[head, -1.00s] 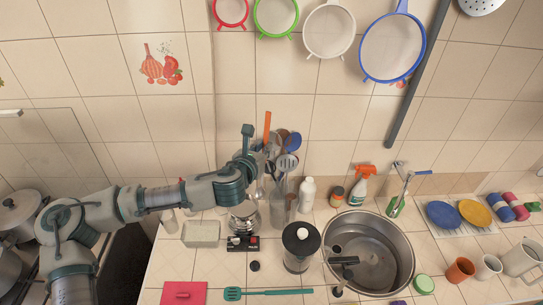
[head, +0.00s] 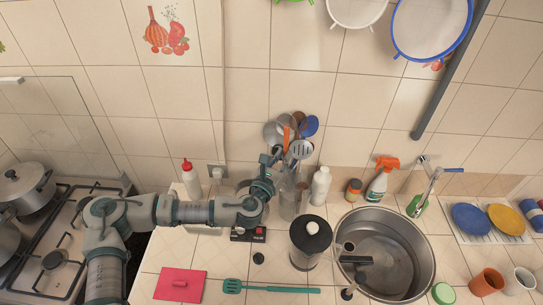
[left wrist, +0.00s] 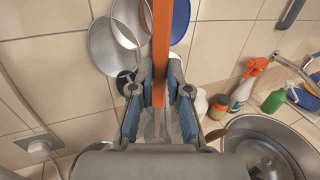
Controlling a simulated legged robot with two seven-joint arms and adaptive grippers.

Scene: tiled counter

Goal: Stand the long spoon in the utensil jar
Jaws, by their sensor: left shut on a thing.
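My left gripper (head: 274,160) is shut on the long orange spoon (head: 286,137), which also shows as an upright orange strip between the fingers (left wrist: 160,78) in the left wrist view (left wrist: 161,35). The gripper is at the clear utensil jar (head: 287,204), by its upper part. Other utensils stand there, among them a slotted metal spoon (head: 301,149) and a blue one (head: 310,125). The spoon's lower end is hidden behind the gripper and utensils, so I cannot tell how deep it sits. My right gripper is not in view.
The sink (head: 418,268) is to the right. A red-capped bottle (head: 191,180) stands behind my left arm. A teal spatula (head: 270,289) lies at the front.

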